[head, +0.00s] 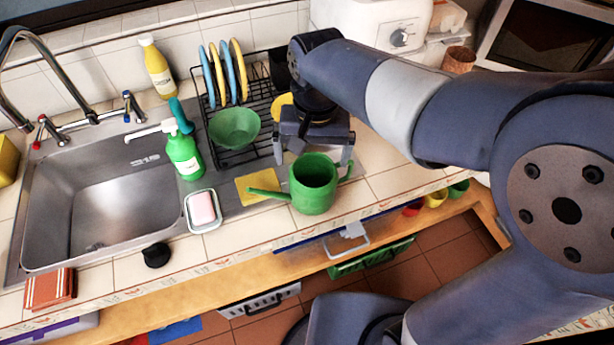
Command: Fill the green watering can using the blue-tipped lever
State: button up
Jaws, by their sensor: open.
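The green watering can (313,185) stands upright on the tiled counter near its front edge, its spout pointing left and its handle on the right. My gripper (314,160) is open above and just behind the can, with its fingers pointing down. I cannot tell whether a finger touches the can. The blue-tipped lever (130,101) is at the right side of the tap at the back of the sink. The red-tipped lever (45,124) is at the left. The curved tap spout (42,44) rises over the steel sink (110,200), which looks empty.
A soap dish (203,211), a yellow sponge (256,187) and a dish rack (262,85) with a green bowl (235,128) are nearby. A yellow bottle (156,68) stands behind.

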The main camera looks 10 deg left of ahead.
aim_at(313, 182)
jog(key=f, duration=1)
jog(key=shift+w+d+p, duration=0.1)
jog(key=shift+w+p, duration=0.15)
jog(key=shift+p, duration=0.15)
jog(key=shift+c, duration=0.2)
jog(key=c, duration=0.8)
